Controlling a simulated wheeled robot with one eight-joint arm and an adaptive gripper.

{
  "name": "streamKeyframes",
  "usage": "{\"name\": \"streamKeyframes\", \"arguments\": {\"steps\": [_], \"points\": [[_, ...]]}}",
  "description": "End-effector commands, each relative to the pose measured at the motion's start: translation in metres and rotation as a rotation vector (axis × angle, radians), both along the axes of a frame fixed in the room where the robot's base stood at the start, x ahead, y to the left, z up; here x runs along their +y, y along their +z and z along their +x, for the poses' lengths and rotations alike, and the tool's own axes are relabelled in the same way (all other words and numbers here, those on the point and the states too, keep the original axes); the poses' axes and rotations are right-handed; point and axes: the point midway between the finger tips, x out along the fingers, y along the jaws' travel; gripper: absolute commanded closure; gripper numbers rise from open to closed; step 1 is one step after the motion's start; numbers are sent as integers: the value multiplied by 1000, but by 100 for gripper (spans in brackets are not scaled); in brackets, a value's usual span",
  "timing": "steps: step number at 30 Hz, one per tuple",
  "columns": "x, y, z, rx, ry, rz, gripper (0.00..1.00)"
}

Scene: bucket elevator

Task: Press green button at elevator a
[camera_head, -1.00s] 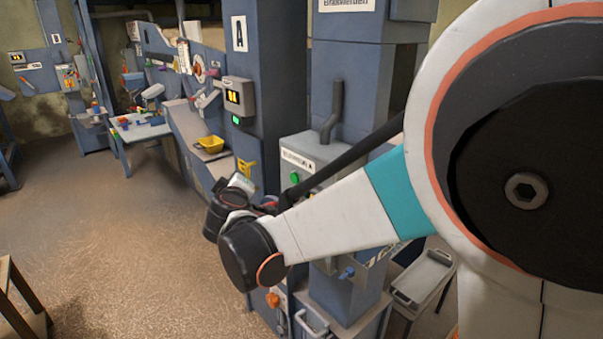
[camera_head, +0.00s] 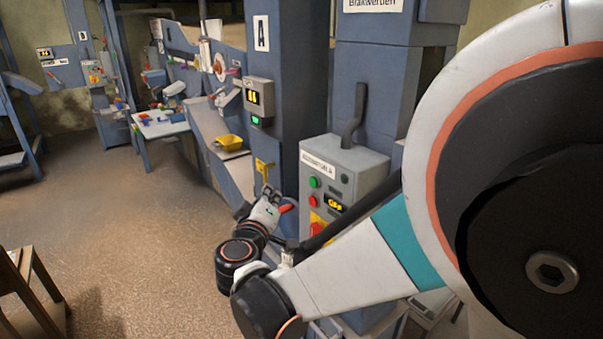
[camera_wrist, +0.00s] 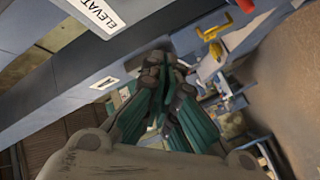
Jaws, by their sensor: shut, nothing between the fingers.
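A grey control box (camera_head: 345,170) with a label ending in A stands at the blue elevator housing in the head view. On its front are a green button (camera_head: 314,182), a red button (camera_head: 314,201) below it and a small lit display (camera_head: 335,204). My gripper (camera_head: 271,192) is shut and empty, to the left of the box and apart from the green button. In the wrist view, its dark and teal fingers (camera_wrist: 168,72) are together. The green button cannot be made out in that view. My forearm hides the lower part of the box.
A blue column with an A sign (camera_head: 261,34) carries another display box (camera_head: 258,98) with a lit green patch. A yellow bin (camera_head: 229,142) and a worktable (camera_head: 160,125) are farther back. A wooden stand (camera_head: 30,290) is at lower left. The floor at left is open.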

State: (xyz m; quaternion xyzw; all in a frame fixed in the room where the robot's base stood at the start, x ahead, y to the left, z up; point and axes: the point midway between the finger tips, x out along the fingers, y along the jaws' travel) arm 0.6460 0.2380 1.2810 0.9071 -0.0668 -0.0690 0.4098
Motion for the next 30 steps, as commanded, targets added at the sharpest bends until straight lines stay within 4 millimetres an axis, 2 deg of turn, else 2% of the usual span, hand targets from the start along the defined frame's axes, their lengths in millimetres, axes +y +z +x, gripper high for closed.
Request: {"name": "streamKeyframes", "arguments": {"steps": [12, 18, 30], "points": [[-45, 0, 30, 1, -3, 1, 100], [-61, -1, 41, 1, -2, 0, 100], [-68, 0, 46, 0, 0, 0, 100]]}}
